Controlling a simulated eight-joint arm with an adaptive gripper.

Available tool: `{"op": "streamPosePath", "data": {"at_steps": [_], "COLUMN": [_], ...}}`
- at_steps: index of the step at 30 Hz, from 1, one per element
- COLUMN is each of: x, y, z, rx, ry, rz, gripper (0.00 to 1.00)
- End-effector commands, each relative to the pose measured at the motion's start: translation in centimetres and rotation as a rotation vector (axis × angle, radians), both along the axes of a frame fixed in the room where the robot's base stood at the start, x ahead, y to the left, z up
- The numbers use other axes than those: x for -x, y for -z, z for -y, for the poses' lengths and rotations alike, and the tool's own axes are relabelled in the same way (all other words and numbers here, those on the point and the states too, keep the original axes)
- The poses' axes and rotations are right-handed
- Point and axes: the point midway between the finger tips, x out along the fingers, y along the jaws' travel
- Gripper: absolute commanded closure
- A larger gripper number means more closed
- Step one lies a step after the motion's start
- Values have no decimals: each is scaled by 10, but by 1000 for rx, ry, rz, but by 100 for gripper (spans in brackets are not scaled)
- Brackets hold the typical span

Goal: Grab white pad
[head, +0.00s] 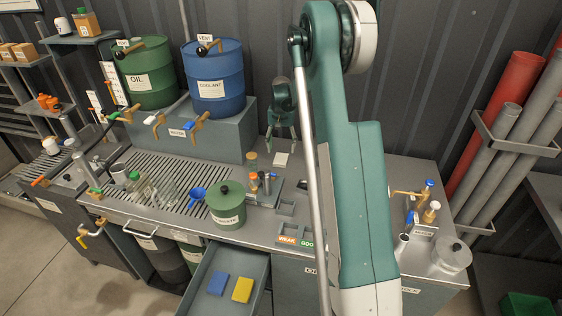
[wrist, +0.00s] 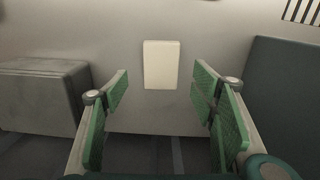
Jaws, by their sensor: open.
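The white pad (head: 282,159) is a small flat pale rectangle on the grey bench top, toward the back near the dark ribbed wall. In the wrist view the pad (wrist: 161,64) appears upright in the picture, centred between and beyond the green finger pads. My gripper (head: 283,134) is above the bench, just over the pad in the head view. In the wrist view my gripper (wrist: 160,90) is open and empty, with its fingers apart on both sides of the pad and not touching it.
A grey stand (head: 228,146) with a green oil drum (head: 148,76) and a blue coolant drum (head: 213,84) is left of my gripper. A small rack with bottles (head: 262,188) and a green waste pot (head: 226,207) sit in front. An open drawer (head: 207,267) holds blue and yellow pads.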

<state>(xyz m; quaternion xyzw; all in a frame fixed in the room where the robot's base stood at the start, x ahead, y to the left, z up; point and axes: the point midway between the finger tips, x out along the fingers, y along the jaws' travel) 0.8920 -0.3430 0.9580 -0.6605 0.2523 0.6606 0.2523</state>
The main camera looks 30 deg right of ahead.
Motion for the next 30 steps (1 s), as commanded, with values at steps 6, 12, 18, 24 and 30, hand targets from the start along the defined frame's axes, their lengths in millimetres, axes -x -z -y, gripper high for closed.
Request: {"op": "streamPosePath", "data": {"at_steps": [6,12,18,24,30], "x": [0,0,0,-3,-3], "y": [11,11,16,35,56], "z": [0,0,0,0,0], "rx": [0,0,0,0,0], "ry": [0,0,0,0,0], "rz": [0,0,0,0,0], "gripper": [43,43,43,43,43]}}
